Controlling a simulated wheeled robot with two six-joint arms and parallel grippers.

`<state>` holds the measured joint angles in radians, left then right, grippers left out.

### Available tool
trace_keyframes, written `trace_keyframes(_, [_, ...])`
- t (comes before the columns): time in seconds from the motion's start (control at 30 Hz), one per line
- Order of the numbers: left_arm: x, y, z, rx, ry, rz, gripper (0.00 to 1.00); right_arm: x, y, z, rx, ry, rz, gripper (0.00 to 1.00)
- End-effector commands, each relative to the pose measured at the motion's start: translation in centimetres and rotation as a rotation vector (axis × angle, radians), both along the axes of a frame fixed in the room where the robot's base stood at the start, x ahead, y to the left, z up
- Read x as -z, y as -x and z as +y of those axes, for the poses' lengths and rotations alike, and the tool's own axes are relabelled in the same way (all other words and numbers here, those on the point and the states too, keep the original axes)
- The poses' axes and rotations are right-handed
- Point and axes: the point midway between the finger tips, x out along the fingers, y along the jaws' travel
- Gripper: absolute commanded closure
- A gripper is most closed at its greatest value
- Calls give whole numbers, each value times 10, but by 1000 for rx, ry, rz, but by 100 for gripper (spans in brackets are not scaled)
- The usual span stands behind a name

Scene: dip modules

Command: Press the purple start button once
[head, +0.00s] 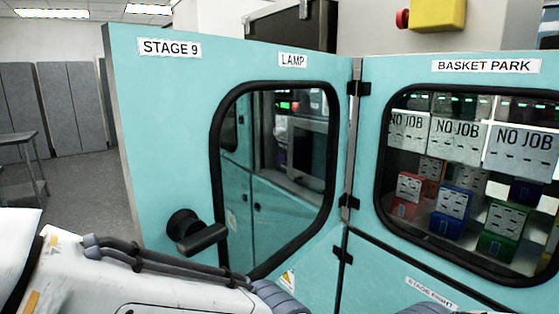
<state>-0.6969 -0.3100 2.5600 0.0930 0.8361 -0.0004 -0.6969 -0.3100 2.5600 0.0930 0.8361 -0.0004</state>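No purple start button shows in the head view. Neither of my grippers is in view. A white arm link of mine crosses the lower left, and its gripper end cannot be seen. The teal panel labelled STAGE 9 and LAMP (160,120) has a black-rimmed window and a black handle (195,232). A red button (403,19) on a yellow box (438,14) sits at the top right; it is not purple.
A teal panel labelled BASKET PARK (440,85) stands at the right, joined by black hinges (350,201). Behind its window are NO JOB cards (456,140) and several coloured modules. Grey floor (85,195) and grey partitions (72,105) lie at the left, with a small table (20,140).

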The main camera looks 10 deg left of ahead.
Motion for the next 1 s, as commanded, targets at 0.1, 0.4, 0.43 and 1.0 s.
trace_keyframes(0.1, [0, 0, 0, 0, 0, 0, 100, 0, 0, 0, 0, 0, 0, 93])
trace_keyframes(0.4, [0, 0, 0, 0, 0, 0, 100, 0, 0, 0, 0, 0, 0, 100])
trace_keyframes(0.43, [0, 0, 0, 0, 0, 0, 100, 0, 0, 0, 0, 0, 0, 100])
trace_keyframes(1.0, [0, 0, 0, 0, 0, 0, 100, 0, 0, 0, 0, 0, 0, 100])
